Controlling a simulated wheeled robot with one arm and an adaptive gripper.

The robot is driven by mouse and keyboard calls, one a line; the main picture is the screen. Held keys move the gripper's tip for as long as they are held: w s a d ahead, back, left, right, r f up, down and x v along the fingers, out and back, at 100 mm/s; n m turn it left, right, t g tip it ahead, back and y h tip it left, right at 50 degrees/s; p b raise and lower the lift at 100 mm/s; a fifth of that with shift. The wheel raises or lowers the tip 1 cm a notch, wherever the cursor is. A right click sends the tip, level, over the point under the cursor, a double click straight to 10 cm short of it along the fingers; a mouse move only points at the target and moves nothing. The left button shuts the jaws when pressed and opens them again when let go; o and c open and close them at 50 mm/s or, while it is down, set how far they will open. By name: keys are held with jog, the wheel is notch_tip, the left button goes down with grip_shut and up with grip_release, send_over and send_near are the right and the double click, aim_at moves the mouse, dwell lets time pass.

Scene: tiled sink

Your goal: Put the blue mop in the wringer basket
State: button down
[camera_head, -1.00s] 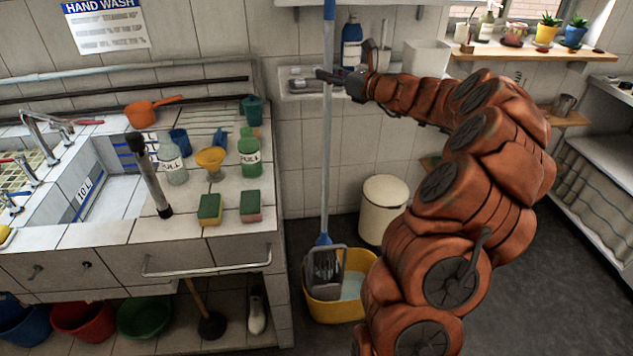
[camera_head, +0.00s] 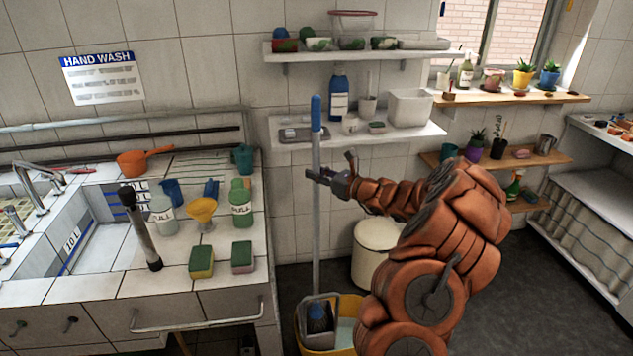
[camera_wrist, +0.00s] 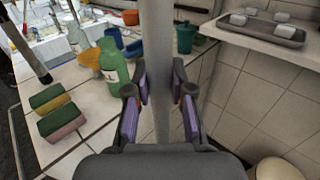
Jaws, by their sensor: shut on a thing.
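The blue mop's long grey handle (camera_head: 315,225) stands nearly upright in the head view, with a blue grip at its top. My gripper (camera_head: 320,175) is shut on the handle below the blue grip. In the wrist view my gripper's fingers (camera_wrist: 160,85) stand on either side of the grey handle (camera_wrist: 158,40). The mop's blue lower end (camera_head: 317,320) is down inside the grey wringer basket (camera_head: 319,340), which partly hides it. The basket sits at the left of the yellow bucket (camera_head: 350,306), cut off by the bottom edge of the picture.
A tiled counter (camera_head: 110,284) with bottles and two sponges is left of the handle. A wall shelf (camera_head: 400,134) with a blue bottle and a white bin is behind it. A cream bin (camera_head: 374,250) stands behind the bucket. Dark floor is free at right.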

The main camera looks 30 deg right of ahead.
aim_at(316, 183)
jog(key=shift+f, duration=1.5)
jog(key=c, duration=1)
grip_release()
jog(key=shift+f, duration=0.15)
jog(key=b+v, duration=0.2)
jog(key=v, duration=1)
